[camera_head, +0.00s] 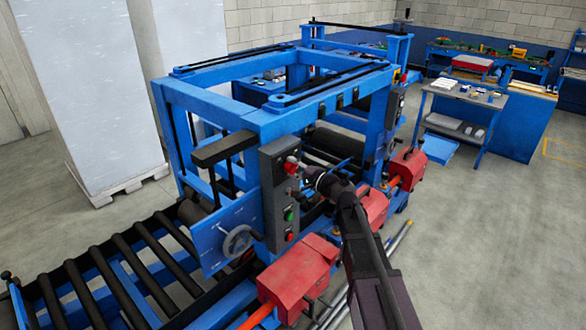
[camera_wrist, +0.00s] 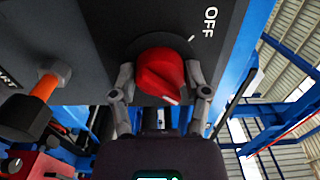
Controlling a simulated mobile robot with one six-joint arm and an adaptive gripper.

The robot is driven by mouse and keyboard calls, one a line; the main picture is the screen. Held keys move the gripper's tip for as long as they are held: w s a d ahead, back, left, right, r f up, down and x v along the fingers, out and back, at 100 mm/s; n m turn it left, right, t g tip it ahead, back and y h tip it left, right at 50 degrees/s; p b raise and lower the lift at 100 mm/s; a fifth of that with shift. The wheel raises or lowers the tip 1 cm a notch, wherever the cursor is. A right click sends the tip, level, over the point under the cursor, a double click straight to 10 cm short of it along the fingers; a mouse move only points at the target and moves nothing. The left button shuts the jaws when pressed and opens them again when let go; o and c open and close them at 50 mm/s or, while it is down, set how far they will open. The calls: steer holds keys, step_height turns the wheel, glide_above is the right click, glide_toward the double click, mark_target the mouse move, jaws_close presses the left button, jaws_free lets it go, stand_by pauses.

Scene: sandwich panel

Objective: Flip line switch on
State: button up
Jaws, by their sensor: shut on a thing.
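The line switch is a red rotary knob (camera_wrist: 160,75) on a dark grey control panel (camera_wrist: 100,30). The word OFF and a white tick are printed beside it in the wrist view. A white mark shows on the knob's lower edge, apart from the tick by OFF. My gripper (camera_wrist: 160,82) has one finger on each side of the knob and is shut on it. In the head view the red knob (camera_head: 291,165) sits near the top of the grey control box (camera_head: 275,195), with my gripper (camera_head: 302,172) at it from the right.
A green button (camera_head: 289,215) and a red button (camera_head: 290,237) sit lower on the box. A handwheel (camera_head: 237,241) is to its left. Red motor housings (camera_head: 295,272) stand below and beside my arm. An orange-shafted part (camera_wrist: 40,100) juts out left of the knob.

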steer(key=shift+w+r, duration=0.1)
steer(key=shift+w, duration=0.05)
stand_by(0.3)
steer(key=o, duration=1.2)
steer(key=shift+a, duration=0.1)
steer(key=shift+c, duration=0.2)
steer(key=v, duration=1.2)
